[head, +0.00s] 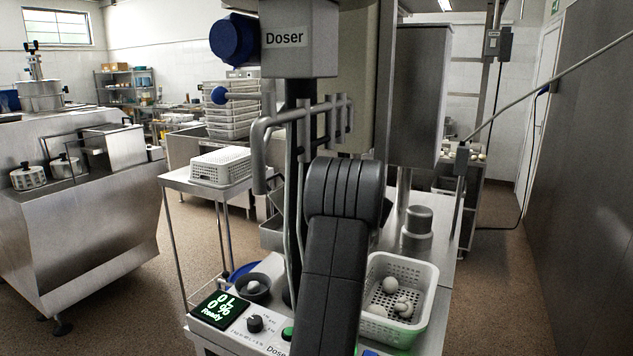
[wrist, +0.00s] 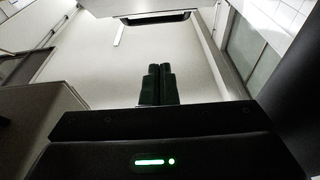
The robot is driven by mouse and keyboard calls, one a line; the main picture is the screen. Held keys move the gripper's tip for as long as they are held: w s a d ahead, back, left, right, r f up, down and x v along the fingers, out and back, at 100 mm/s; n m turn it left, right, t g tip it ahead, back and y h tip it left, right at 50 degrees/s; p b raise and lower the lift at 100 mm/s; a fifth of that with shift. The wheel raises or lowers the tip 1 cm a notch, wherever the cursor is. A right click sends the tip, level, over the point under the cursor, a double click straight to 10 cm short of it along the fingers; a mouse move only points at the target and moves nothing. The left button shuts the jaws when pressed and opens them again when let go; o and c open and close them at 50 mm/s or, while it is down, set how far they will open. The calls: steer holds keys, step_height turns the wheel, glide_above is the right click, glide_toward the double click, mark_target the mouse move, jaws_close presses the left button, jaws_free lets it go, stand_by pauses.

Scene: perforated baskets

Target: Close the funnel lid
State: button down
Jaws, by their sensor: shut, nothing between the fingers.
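My gripper (wrist: 155,84) shows in the wrist view with its two dark fingers side by side, shut and empty. It is out of sight in the head view, where my dark arm rises in front of the doser (head: 300,60). Beyond the fingers in the wrist view is a broad pale surface (wrist: 180,65) with a dark slot-like edge at its top. I cannot tell whether this is the funnel lid or the ceiling. No funnel lid can be made out in the head view; the doser's top is cut off by the frame.
A white perforated basket (head: 427,285) with several pale round items stands right of my arm. Left of it are a black bowl (head: 254,289) and a lit display (head: 219,307). A tall steel box (head: 420,95) hangs behind. Another basket (head: 220,166) sits on a side table.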

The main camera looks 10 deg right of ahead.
mark_target(284, 190)
steer(key=w+a, duration=0.2)
steer(key=a, duration=0.1)
steer(key=w+a+p, duration=0.1)
steer(key=shift+a+f, duration=0.25)
steer(key=shift+f, duration=0.15)
steer(key=shift+w+a+f, duration=0.25)
steer(key=shift+a+f, duration=0.05)
steer(key=shift+a, duration=0.05)
